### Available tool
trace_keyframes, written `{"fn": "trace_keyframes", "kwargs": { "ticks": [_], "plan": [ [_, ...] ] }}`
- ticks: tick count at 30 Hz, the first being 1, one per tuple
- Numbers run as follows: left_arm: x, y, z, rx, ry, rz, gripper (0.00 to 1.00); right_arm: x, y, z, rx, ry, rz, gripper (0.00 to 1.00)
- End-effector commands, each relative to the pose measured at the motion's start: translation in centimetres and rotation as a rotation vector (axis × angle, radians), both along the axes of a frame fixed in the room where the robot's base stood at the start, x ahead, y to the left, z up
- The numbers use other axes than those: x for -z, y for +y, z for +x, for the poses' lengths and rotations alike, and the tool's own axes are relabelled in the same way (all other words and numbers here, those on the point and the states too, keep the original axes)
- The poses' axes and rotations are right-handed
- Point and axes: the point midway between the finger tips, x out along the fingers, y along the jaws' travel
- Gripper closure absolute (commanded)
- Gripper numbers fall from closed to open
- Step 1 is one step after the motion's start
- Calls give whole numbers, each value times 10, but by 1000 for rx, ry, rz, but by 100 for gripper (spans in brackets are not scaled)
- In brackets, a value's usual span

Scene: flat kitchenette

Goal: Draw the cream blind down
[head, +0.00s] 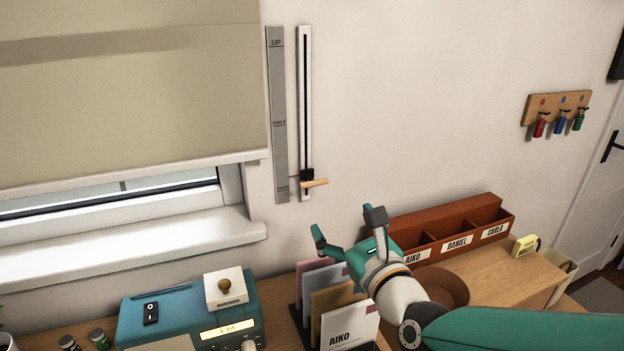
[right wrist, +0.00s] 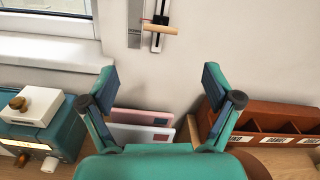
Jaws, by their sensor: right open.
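The cream blind (head: 130,105) covers most of the window, with a strip of glass open below its bottom bar. The handle also shows in the right wrist view (right wrist: 161,29). My right gripper (head: 347,227) is open and empty, below and right of the handle, apart from it. My left gripper is not in view.
A teal radio (head: 185,315) with a white box on top stands below the sill. A letter rack with envelopes (head: 335,300) is under my right gripper. A reddish-brown named tray (head: 440,232) lies along the wall. Key hooks (head: 556,108) hang at right. The wall around the track is clear.

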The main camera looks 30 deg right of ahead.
Motion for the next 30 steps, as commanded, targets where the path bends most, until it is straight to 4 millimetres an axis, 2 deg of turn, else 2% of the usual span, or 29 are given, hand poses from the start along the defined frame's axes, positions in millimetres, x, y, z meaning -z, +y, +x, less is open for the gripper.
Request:
{"fn": "trace_keyframes", "kwargs": {
  "ticks": [3,8,15,21,25,30],
  "plan": [
    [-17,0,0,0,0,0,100,-3,-4,15,-1,6,0,11],
    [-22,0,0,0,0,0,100,-1,-11,45,-1,3,1,11],
    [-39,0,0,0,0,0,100,-2,-23,94,-1,3,0,11],
    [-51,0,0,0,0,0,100,-2,-31,128,-1,1,0,11],
    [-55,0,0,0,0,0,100,-2,-35,142,0,0,0,11],
    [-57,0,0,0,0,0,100,0,-37,149,0,-1,-1,11]
  ]
}}
